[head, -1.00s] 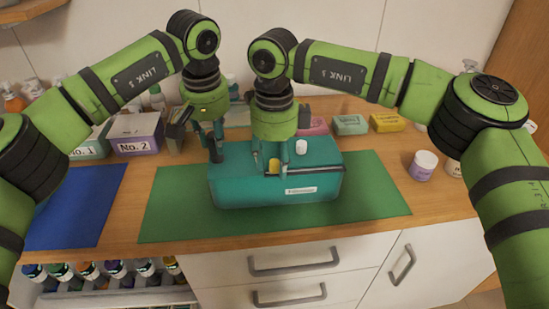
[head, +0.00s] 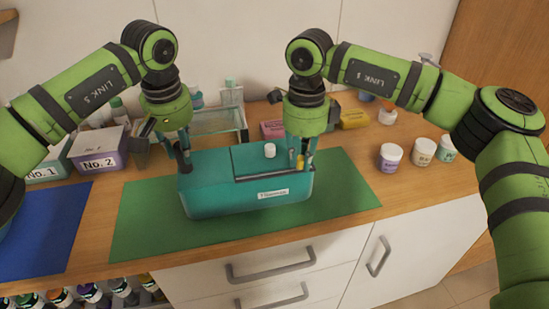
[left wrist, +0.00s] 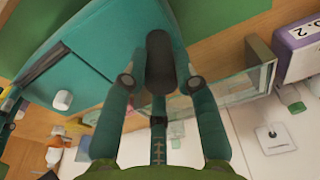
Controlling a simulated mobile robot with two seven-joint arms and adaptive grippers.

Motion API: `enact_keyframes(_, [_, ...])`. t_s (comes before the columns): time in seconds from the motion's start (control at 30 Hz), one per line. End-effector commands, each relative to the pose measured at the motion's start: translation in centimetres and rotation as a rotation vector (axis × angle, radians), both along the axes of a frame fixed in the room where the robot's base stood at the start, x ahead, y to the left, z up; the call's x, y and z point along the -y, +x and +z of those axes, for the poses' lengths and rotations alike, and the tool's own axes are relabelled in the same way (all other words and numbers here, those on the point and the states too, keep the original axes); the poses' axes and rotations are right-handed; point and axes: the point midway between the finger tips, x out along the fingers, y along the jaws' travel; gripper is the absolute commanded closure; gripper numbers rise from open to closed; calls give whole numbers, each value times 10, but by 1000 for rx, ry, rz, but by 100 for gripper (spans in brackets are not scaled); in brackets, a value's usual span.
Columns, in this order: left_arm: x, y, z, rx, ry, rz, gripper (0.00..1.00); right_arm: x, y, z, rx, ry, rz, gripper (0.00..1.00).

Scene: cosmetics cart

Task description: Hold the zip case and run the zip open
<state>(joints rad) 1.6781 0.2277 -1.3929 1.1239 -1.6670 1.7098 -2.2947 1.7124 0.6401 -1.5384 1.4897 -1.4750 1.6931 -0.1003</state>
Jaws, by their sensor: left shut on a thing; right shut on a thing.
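The teal zip case (head: 225,193) lies on the green mat (head: 145,222), with a white label on its front and a white knob on top. A dark zip track (head: 262,177) runs along its top right part. My left gripper (head: 184,168) is shut on a dark tab at the case's left end; this tab (left wrist: 160,62) shows between the fingers in the left wrist view. My right gripper (head: 301,162) is shut on the small yellow zip pull (head: 299,164), near the track's right end. The fingers partly hide the pull.
A glass tray (head: 218,122) stands close behind the case. The No. 2 box (head: 98,158) is at left, beside a blue mat (head: 45,228). Pink (head: 273,129) and yellow (head: 354,118) boxes stand behind; white jars (head: 390,158) stand right. The mat's right part is clear.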

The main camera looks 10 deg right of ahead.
Motion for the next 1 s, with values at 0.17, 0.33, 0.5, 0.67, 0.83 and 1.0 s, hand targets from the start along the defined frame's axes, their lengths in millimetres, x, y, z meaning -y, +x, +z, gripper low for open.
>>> enact_keyframes(0.17, [-3,2,0,3,3,9,100,6,-1,-1,-5,-5,2,100])
enact_keyframes(0.33, [-3,2,0,3,3,9,100,6,-1,-1,-5,-5,2,100])
enact_keyframes(0.5, [-2,1,0,3,2,8,100,5,-1,-1,-4,-4,2,55])
enact_keyframes(0.67, [-2,1,0,2,1,5,100,5,-1,-1,-2,-3,2,55])
enact_keyframes(0.83, [-1,1,0,2,1,4,100,5,0,5,-1,-3,1,55])
enact_keyframes(1.0, [-1,1,0,1,1,2,100,4,0,32,2,0,1,55])
